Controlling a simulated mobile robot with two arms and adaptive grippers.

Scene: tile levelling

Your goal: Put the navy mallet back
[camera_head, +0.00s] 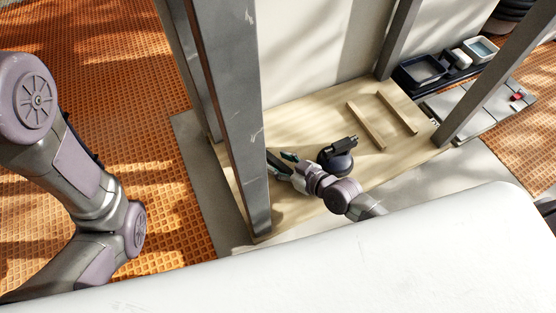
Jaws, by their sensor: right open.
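My right gripper (281,164) is open over the pale wooden board (303,112), beside the grey upright post. A dark navy rounded thing with a dark cylinder-like top (337,159) shows just behind my right wrist. It may be the navy mallet, but I cannot tell for certain, and my wrist partly hides its lower side. No object shows clearly between the right fingers, which are small and dark here. Two light wooden strips (367,126) lie roughly parallel on the board, to the right of the dark thing. My left arm shows at the left, but its gripper is out of view.
Grey metal posts (243,120) stand around the board, one close to my right gripper. Dark trays (421,70) and a grey tiled slab (470,108) with a small red item (518,96) are at the upper right. Orange grid flooring (95,60) lies left.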

